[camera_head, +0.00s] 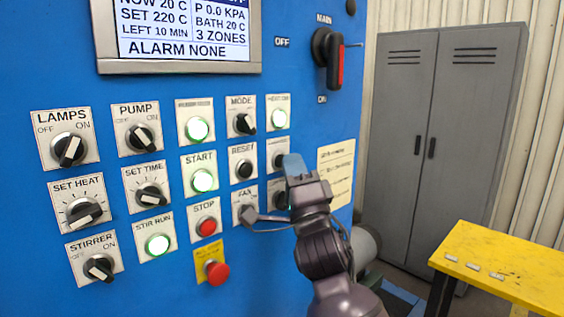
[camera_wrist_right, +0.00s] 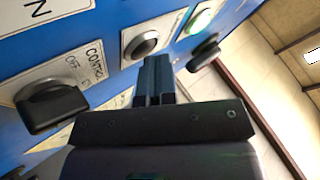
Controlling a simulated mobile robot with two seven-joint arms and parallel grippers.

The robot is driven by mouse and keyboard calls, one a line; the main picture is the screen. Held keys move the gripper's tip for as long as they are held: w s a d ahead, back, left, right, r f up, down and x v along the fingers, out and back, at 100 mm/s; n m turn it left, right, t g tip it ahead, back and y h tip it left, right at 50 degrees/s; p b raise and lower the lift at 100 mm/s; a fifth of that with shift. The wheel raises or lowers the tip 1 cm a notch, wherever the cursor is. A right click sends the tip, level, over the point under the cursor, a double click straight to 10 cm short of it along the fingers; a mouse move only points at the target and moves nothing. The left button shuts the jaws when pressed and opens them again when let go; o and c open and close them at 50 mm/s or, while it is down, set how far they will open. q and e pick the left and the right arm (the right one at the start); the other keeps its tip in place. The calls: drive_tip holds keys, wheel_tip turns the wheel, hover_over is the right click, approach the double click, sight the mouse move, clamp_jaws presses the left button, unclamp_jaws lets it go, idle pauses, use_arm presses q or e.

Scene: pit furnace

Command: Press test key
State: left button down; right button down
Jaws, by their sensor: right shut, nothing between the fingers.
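My right gripper (camera_head: 293,163) is shut and empty, in front of the right-hand column of the blue control panel. In the right wrist view its closed fingertips (camera_wrist_right: 154,66) point at a plate with a round dark push button (camera_wrist_right: 143,45). They overlap the lower edge of this plate, and I cannot tell whether they touch it. In the head view the same button (camera_head: 279,160) is partly behind the fingers, below a green lamp and right of the RESET button. Its label is too small to read, so I cannot confirm it is the test key. My left gripper is not in view.
The black RESET button (camera_head: 243,168), lit START button (camera_head: 203,181), red STOP button (camera_head: 207,226) and FAN control (camera_head: 246,213) lie close by. A black CONTROL knob (camera_wrist_right: 50,106) sits beside the fingers. A yellow table (camera_head: 510,265) and grey locker (camera_head: 440,140) stand at right.

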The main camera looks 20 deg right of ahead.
drive_tip(key=shift+s, duration=0.1)
drive_tip(key=shift+s+d+p, duration=0.2)
drive_tip(key=shift+s+p, duration=0.1)
drive_tip(key=shift+s, duration=0.35)
drive_tip(key=s, duration=0.1)
drive_tip(key=s+d+p, duration=0.1)
drive_tip(key=s, duration=0.2)
drive_tip(key=shift+s+d, duration=0.35)
idle(0.8)
